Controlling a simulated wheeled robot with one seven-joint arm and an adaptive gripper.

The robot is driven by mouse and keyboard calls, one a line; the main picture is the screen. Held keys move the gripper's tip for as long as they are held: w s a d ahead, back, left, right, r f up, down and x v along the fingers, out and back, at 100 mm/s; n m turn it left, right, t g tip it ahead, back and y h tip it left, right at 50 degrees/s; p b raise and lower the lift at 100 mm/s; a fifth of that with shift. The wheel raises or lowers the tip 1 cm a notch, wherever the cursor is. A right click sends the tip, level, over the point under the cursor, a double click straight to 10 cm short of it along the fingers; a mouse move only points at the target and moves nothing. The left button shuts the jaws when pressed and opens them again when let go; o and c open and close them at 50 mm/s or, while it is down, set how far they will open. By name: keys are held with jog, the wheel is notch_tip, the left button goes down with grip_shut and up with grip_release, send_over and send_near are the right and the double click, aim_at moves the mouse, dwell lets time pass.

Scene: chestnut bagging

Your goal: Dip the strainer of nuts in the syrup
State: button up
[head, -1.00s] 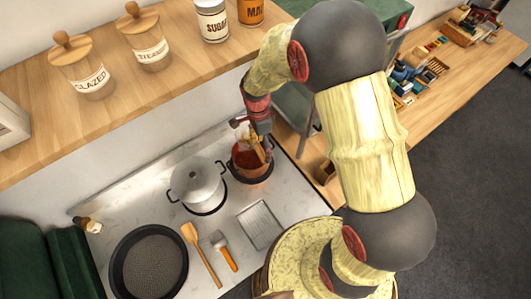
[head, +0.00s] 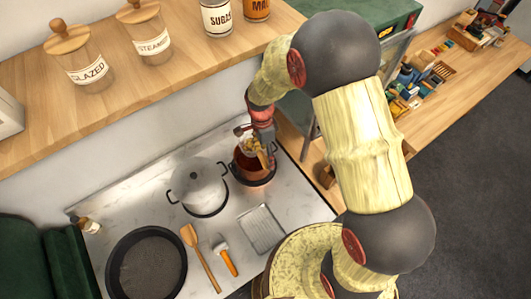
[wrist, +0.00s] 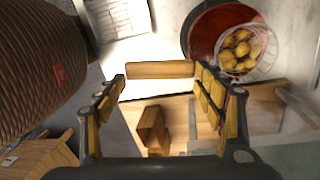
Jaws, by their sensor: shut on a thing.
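My gripper (head: 265,143) is over the copper pot of red syrup (head: 241,168) at the back right of the stove. It is shut on the strainer's wooden handle (wrist: 160,69), which spans between the fingertips in the wrist view (wrist: 168,88). The strainer's wire basket (wrist: 262,68) holds several yellow-brown nuts (wrist: 240,45). In the wrist view the basket overlaps the pot's right rim, with red syrup (wrist: 212,30) beside it. In the head view the nuts (head: 250,143) show at the pot's far side, seemingly above the syrup. The arm partly hides the strainer there.
A lidded grey pot (head: 199,180) stands left of the syrup pot. A black pan (head: 148,265), a wooden spatula (head: 199,255), an orange-handled tool (head: 225,257) and a metal rack (head: 262,228) lie in front. A shelf with labelled jars (head: 87,68) runs behind.

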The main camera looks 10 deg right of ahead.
notch_tip(320, 180, down, 12)
jog(key=b, duration=0.8)
jog(key=shift+f, duration=0.2)
dwell(0.4)
dwell(6.1)
